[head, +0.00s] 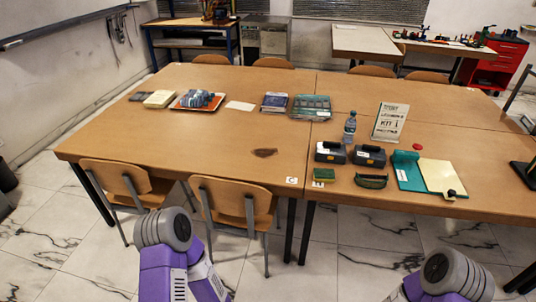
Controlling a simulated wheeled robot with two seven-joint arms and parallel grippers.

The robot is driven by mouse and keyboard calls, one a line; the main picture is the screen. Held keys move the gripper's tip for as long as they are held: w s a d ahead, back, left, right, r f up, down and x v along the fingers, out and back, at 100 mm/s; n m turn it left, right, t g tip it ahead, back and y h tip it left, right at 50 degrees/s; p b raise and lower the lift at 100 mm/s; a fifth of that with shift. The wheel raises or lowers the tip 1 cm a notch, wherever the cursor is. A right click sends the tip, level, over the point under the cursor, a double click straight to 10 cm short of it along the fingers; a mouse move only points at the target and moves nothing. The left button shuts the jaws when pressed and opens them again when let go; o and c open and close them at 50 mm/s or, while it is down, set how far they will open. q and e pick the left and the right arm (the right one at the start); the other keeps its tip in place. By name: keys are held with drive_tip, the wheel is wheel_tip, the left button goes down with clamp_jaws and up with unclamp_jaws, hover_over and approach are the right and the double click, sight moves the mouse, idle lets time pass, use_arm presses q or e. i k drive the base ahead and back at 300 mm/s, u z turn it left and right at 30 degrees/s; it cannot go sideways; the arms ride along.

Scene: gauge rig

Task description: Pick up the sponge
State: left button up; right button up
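A small green block that looks like the sponge (324,175) lies on the near edge of the table (215,135), right of the middle seam. It sits in front of a dark box with a grey top. My purple and grey arm links show at the bottom left and bottom right, below the table edge. Neither gripper shows in the head view.
Two dark boxes (330,153) (369,156), a dark green curved item (371,181), a bottle (350,127), a sign (390,121) and a teal-and-cream folder (430,174) stand nearby. Chairs (234,205) line the near left side. The table's left front is mostly clear.

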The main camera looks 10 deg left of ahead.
sight(323, 175)
drive_tip(key=z, duration=1.05)
drive_tip(key=i, duration=1.9)
drive_tip(key=u, duration=2.6)
